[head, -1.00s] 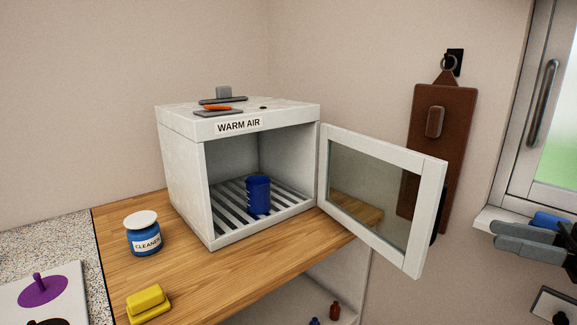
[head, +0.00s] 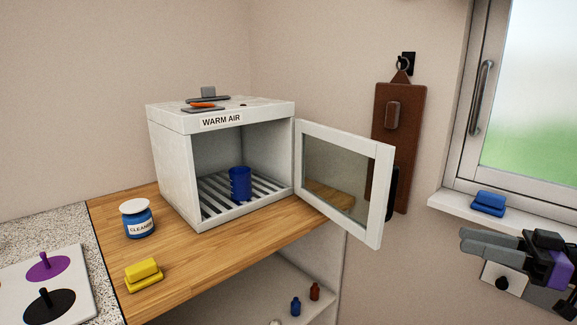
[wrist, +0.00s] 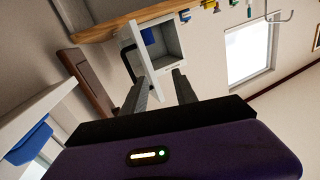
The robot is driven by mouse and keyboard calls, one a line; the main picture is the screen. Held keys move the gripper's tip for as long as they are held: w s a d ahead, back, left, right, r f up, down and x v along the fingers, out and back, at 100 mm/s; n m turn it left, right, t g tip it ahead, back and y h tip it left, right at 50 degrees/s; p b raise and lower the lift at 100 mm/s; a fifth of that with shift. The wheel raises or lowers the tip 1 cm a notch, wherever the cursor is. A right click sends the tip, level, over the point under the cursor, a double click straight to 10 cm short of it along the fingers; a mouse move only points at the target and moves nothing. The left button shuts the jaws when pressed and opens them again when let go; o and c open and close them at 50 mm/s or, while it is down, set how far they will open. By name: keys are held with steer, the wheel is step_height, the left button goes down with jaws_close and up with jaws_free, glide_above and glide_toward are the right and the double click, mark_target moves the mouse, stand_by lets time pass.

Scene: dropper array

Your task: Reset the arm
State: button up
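My gripper (head: 468,241) is at the right of the head view, in front of the wall below the window sill. Its two grey fingers stand apart with nothing between them, as the wrist view (wrist: 160,78) also shows. The white WARM AIR cabinet (head: 172,160) stands on the wooden counter at left centre, well away from my gripper. Its glass door (head: 383,190) hangs open to the right. A blue cup (head: 240,184) stands on the slatted rack (head: 215,205) inside.
A cleaner jar (head: 138,222) and a yellow block-like item (head: 143,275) are on the counter (head: 215,255). A brown board (head: 390,140) hangs on the wall. A blue item (head: 489,203) lies on the window sill (head: 440,201). Small bottles (head: 315,291) stand on a lower shelf.

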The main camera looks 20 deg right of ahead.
steer(key=w+a+f+m+h+p, duration=0.1)
steer(key=a+f+m+h, duration=0.25)
steer(key=f, duration=0.55)
steer(key=w+a+f+m+h+p, duration=0.25)
steer(key=a+f+m, duration=0.2)
steer(key=f, duration=0.55)
steer(key=s+a+f+m+g+h+p, duration=0.1)
steer(key=s+a+f+m+h, duration=0.2)
steer(key=s+a+f+h, duration=0.55)
steer(key=s+a+r+p, duration=0.1)
steer(key=s+a+p, duration=0.25)
steer(key=s, duration=1.15)
steer(key=s+a+r+n+t+y, duration=0.1)
steer(key=s+a+r, duration=0.2)
steer(key=s+r, duration=0.2)
steer(key=s+a+r+n+t+y+p, duration=0.1)
steer(key=s+a+r+n, duration=0.1)
steer(key=s+r, duration=0.3)
step_height(320, 180, up, 4)
steer(key=shift+a+r+n+t, duration=0.15)
steer(key=shift+a+n+t, duration=0.15)
steer(key=shift+a, duration=0.45)
